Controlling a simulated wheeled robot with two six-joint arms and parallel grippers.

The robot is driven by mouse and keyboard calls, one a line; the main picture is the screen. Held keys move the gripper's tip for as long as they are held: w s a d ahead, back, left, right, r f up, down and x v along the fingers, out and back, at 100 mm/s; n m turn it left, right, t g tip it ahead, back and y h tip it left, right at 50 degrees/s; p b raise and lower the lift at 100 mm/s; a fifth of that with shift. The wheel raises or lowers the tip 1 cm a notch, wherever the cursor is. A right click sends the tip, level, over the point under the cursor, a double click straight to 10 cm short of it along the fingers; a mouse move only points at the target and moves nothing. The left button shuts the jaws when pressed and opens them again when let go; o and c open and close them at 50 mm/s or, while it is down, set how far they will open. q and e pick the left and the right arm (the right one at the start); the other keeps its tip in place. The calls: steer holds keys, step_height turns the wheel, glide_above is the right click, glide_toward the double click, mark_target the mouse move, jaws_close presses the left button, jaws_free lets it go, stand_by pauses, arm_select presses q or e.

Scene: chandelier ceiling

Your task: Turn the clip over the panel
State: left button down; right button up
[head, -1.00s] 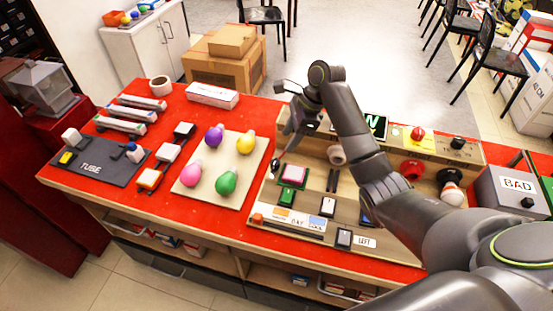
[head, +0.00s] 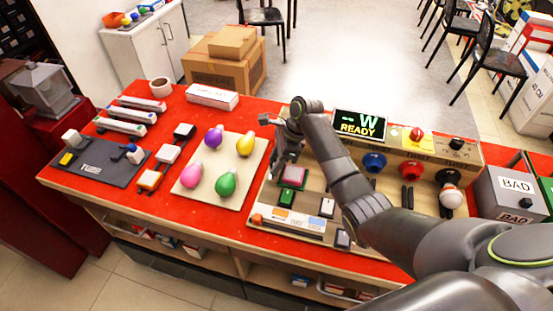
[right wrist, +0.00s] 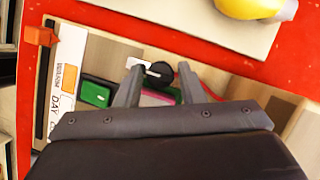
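The wooden panel (head: 312,157) stands on the red table. My right gripper (head: 279,165) points down over its left part, by the pink square button (head: 293,177). In the right wrist view its fingers (right wrist: 162,85) are apart, with a small black round piece (right wrist: 160,72) with a white tip showing between them. I cannot tell whether this piece is the clip. A curved red piece (right wrist: 182,78) lies close to the right finger. A pair of dark prongs (head: 407,196) stands farther right on the panel. My arm hides the panel's middle. My left gripper is out of view.
A screen reading READY (head: 360,125) stands behind the panel. Blue (head: 374,162) and red (head: 411,170) knobs and a white bulb (head: 451,196) are to the right. A board with coloured bulbs (head: 253,170) lies left, a grey BAD box (head: 510,193) right.

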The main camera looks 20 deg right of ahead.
steer(key=c, duration=0.7)
steer(key=shift+o, duration=0.2)
steer(key=shift+w+r+n+g+p, duration=0.15)
steer(key=shift+n+g+p, duration=0.1)
steer(key=shift+n+p, duration=0.45)
steer(key=shift+r+n+g+p, duration=0.15)
steer(key=shift+n+g+p, duration=0.1)
steer(key=shift+n+p, duration=0.45)
steer(key=shift+n+g+p, duration=0.3)
steer(key=shift+n+p, duration=0.35)
steer(key=shift+n, duration=0.15)
steer(key=shift+w+f+n+g, duration=0.15)
steer(key=shift+n+g, duration=0.15)
steer(key=shift+n, duration=0.6)
steer(key=shift+n+g, duration=0.4)
steer(key=shift+n, duration=0.5)
steer(key=n+h, duration=0.1)
steer(key=n, duration=0.1)
steer(key=shift+w+a+f+n+g, duration=0.1)
steer(key=shift+n+g, duration=0.3)
steer(key=n+g+h+b, duration=0.1)
steer(key=n+b, duration=0.1)
steer(key=n, duration=0.2)
steer(key=shift+a, duration=0.1)
steer(key=shift+w+n+h+b, duration=0.1)
steer(key=shift+n+h+b, duration=0.45)
steer(key=shift+n, duration=1.05)
steer(key=shift+h, duration=0.25)
